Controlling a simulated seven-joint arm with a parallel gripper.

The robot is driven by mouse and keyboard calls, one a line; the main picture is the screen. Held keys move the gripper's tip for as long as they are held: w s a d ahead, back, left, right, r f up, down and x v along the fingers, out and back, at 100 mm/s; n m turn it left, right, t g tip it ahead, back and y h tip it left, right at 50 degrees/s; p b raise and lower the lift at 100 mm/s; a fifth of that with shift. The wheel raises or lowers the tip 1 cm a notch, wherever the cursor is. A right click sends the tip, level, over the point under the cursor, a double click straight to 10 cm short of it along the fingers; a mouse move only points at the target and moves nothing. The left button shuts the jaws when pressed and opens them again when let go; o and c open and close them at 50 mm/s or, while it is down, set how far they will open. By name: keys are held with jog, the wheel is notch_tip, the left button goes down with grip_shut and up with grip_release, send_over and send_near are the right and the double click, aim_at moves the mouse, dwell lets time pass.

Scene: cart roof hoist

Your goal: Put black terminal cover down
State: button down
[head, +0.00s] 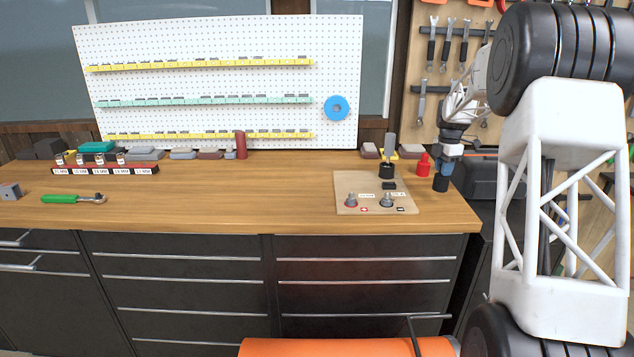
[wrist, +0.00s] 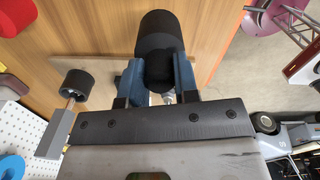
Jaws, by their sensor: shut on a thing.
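My gripper (head: 447,163) is shut on the black terminal cover (head: 441,183) near the right end of the wooden bench. In the wrist view the cover (wrist: 160,32) sits between the blue fingers (wrist: 158,82), its wide end pointing away from the wrist. In the head view it is roughly upright, low over or on the bench; I cannot tell whether it touches. The red terminal cover (head: 424,164) stands just left of it; a red thing also shows in the wrist view (wrist: 12,68). The terminal board (head: 360,206), with two metal posts (head: 351,199) (head: 386,200), lies to the left.
The bench's right edge (head: 474,216) is close to my gripper. The bench left of the board is largely clear; a green-handled ratchet (head: 70,199) and socket rack (head: 105,169) lie far left.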

jog(key=w+d, duration=0.2)
jog(key=w, duration=0.5)
jog(key=w+d+f, duration=0.1)
jog(key=w, duration=0.7)
jog(key=shift+w+d+f, duration=0.25)
jog(key=shift+w+d, duration=0.05)
jog(key=shift+d, duration=0.1)
dwell(0.3)
jog(key=shift+f, duration=0.1)
jog(key=shift+f, duration=1.65)
jog(key=shift+f, duration=0.15)
jog(key=c, duration=0.9)
grip_release()
jog(key=shift+o, duration=0.2)
